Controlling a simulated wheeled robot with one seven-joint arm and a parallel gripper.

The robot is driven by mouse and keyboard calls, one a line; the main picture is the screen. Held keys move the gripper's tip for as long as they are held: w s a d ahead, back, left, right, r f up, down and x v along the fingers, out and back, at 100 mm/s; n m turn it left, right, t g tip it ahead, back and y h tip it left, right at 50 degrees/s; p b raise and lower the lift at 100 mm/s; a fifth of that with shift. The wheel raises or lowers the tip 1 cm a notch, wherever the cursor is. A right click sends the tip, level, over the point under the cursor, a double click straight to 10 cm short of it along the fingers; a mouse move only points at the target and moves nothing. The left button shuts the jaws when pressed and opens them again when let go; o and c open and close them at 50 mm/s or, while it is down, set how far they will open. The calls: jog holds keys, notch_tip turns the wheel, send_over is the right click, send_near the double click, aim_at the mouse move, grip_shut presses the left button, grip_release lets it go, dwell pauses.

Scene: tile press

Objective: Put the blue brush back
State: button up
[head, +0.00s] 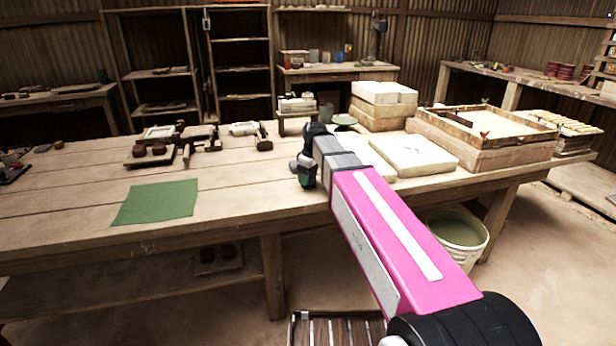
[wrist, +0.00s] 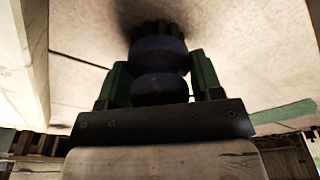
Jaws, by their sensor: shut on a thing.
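The blue brush (wrist: 160,60) is between the two green fingers of my gripper (wrist: 158,85) in the wrist view. Its rounded dark blue body shows two bulges, and its dark bristles (wrist: 158,28) point away from the gripper towards a pale surface with a dark shadow on it. I cannot tell whether the bristles touch that surface. In the head view my gripper (head: 307,175) is low over the right half of the long wooden table (head: 240,200), left of the pale slabs. The brush is hidden there by my arm.
A green cloth (head: 158,202) lies front left on the table. Tools and a small board with dark red pieces (head: 150,154) lie behind it. Pale slabs (head: 413,154) and a wooden framed tray (head: 485,132) stand right. A bucket (head: 458,232) is below. Bare tabletop lies left of my gripper.

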jog(key=shift+f, duration=0.1)
jog(key=o, duration=1)
jog(key=shift+c, duration=0.2)
jog(key=r, duration=0.4)
jog(key=d+r, duration=0.1)
jog(key=r, duration=0.7)
jog(key=shift+s+d+r, duration=0.1)
jog(key=shift+s+d, duration=0.2)
jog(key=shift+s, duration=0.1)
